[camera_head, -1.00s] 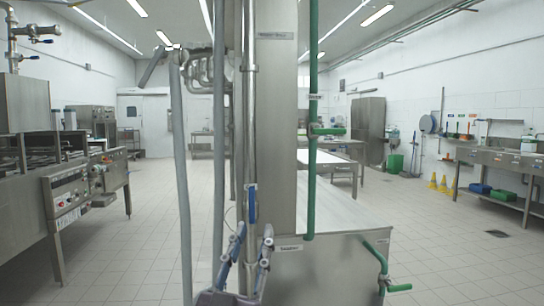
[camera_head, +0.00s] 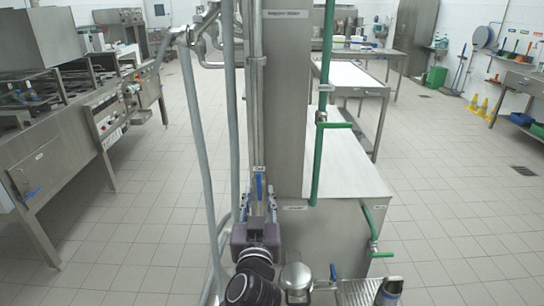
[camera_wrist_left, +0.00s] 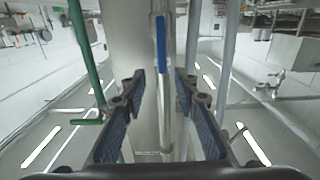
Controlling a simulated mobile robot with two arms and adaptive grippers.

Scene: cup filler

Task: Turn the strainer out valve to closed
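A blue lever handle (camera_head: 259,187) stands upright along the vertical metal pipe, below a small label too small to read. I take it as the strainer out valve's handle, but cannot confirm this. My left gripper (camera_head: 257,202) is open in front of the pipe, its fingers pointing up and away on either side of it. In the left wrist view, the handle (camera_wrist_left: 160,42) lies between the open left gripper's (camera_wrist_left: 158,85) two blue-padded fingers, beyond their tips and apparently untouched. The valve body is hidden. My right gripper is not in view.
A grey column (camera_head: 282,110) stands just behind the pipe. A grey hose (camera_head: 197,130) hangs on the left. Green pipes with green handles (camera_head: 335,125) are on the right, beside a metal tank (camera_head: 325,235). A domed metal part (camera_head: 296,276) sits low, right of my arm.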

